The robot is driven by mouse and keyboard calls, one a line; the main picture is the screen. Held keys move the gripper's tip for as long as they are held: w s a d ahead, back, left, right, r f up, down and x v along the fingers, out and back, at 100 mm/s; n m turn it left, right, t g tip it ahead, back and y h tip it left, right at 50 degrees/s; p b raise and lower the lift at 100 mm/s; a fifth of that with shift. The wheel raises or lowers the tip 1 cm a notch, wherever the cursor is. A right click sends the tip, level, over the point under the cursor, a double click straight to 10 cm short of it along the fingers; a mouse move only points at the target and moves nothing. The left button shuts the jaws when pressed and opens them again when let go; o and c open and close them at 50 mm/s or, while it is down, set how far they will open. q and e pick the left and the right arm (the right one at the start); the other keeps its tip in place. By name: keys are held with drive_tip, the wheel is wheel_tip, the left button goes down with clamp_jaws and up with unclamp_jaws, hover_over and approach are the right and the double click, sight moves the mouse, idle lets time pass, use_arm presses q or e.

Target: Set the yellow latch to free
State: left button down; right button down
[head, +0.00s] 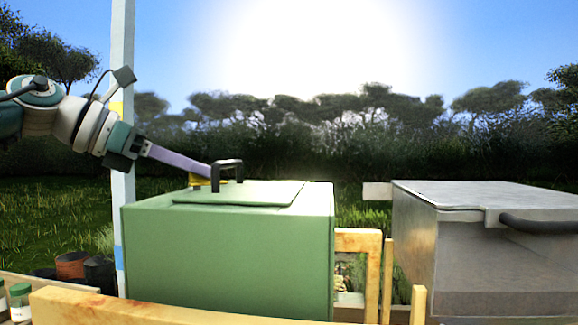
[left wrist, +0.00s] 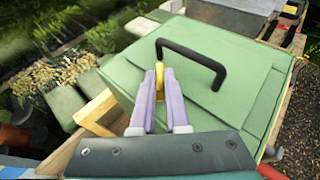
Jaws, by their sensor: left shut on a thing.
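The yellow latch (head: 202,183) sits at the back left of the green box's lid, beside the black handle (head: 227,170). My right gripper is in neither view.
A grey metal box (head: 470,245) with a dark handle (head: 540,224) stands to the right. A pale post (head: 122,210) rises left of the green box. Wooden rails (head: 150,309) run in front. Small jars (head: 20,300) and dark pots (head: 99,273) stand at the lower left.

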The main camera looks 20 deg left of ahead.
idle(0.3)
use_arm(q)
drive_tip(key=shift+s+d+r+n+t+y+p, duration=0.1)
drive_tip(key=shift+n+t+y+p, duration=0.2)
drive_tip(key=shift+n+y+p, duration=0.3)
drive_tip(key=shift+r+n+t+y+p, duration=0.1)
drive_tip(key=shift+n+t+y+p, duration=0.2)
drive_tip(key=shift+n+y+p, duration=0.3)
drive_tip(key=shift+d+n+y, duration=0.1)
drive_tip(key=shift+n+y, duration=0.2)
drive_tip(key=shift+y, duration=0.1)
drive_tip(key=shift+n+t+y, duration=0.3)
drive_tip(key=shift+n+y, duration=0.1)
drive_tip(key=shift+y, duration=0.1)
drive_tip(key=shift+d+f+n+y, duration=0.1)
drive_tip(key=shift+f+n+y, duration=0.05)
drive_tip(key=shift+n+y, duration=0.25)
drive_tip(key=n+y+b, duration=0.3)
drive_tip(key=b, duration=0.1)
drive_tip(key=shift+f, duration=0.2)
drive_tip(key=shift+r+n+y+b, duration=0.15)
drive_tip(key=shift+n+y+b, duration=0.8)
drive_tip(key=shift+y, duration=0.35)
